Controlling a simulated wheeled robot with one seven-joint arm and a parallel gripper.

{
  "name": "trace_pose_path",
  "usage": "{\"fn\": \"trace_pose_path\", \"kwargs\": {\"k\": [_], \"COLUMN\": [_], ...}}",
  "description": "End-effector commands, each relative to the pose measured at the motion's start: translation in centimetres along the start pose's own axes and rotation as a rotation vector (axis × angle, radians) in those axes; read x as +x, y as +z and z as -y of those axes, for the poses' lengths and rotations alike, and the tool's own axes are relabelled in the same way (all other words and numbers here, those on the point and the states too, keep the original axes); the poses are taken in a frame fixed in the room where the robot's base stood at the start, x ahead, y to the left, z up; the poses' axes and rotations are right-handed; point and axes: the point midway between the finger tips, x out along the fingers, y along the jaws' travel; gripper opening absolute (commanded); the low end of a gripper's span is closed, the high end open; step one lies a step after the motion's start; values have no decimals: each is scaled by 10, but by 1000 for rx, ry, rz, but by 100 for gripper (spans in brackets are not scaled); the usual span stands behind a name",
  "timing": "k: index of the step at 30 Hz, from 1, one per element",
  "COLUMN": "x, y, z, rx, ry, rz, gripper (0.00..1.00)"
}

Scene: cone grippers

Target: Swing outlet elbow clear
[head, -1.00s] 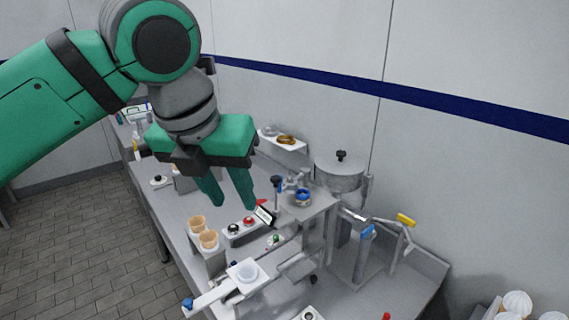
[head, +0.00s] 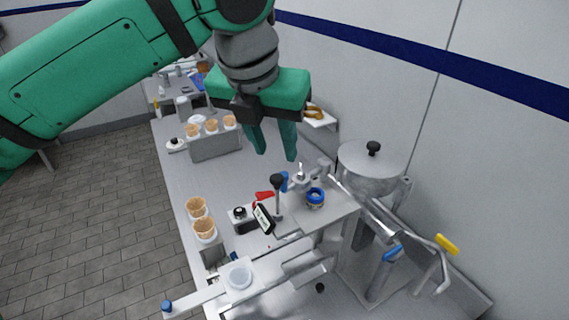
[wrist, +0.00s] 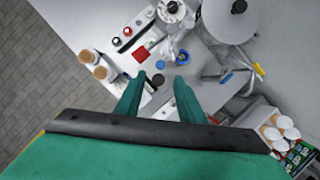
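My gripper (head: 274,152) is open and empty, with its two green fingers apart, in the air over the machine in the head view. In the wrist view, the fingers (wrist: 158,84) also stand apart, pointing down at the bench. A grey pipe (head: 375,215) runs from below the lidded pot (head: 368,172) toward a blue handle (head: 393,253) and a bent pipe with a yellow handle (head: 447,243). I cannot tell for certain which bent piece is the outlet elbow. A blue-ringed fitting (head: 315,197) sits on the machine's top plate, below and right of the gripper.
A black-knobbed lever (head: 277,182) and a dark tilted display (head: 263,219) stand near the fitting. Cones (head: 204,228) stand in holders at the left bench edge. An arm with a white cup (head: 238,277) sticks out at the front. The wall (head: 365,60) is behind.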

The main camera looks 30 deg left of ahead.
Motion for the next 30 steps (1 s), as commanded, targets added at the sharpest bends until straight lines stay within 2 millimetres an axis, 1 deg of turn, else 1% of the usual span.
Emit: {"fn": "trace_pose_path", "kwargs": {"k": [1,6,12,15,18,26,27,29,30], "x": [10,41,68,76,80,82,82,82,82], "y": [0,0,0,0,0,0,0,0,0], "z": [0,1,0,0,0,0,0,0,0], "rx": [1,2,1,1,1,1,1,1,1], "ry": [-2,-2,-1,-2,-1,0,0,0,0], "rz": [-2,-2,-1,-1,1,1,1,1,1], "gripper": [35,35,35,35,35,35,33,19,9]}}
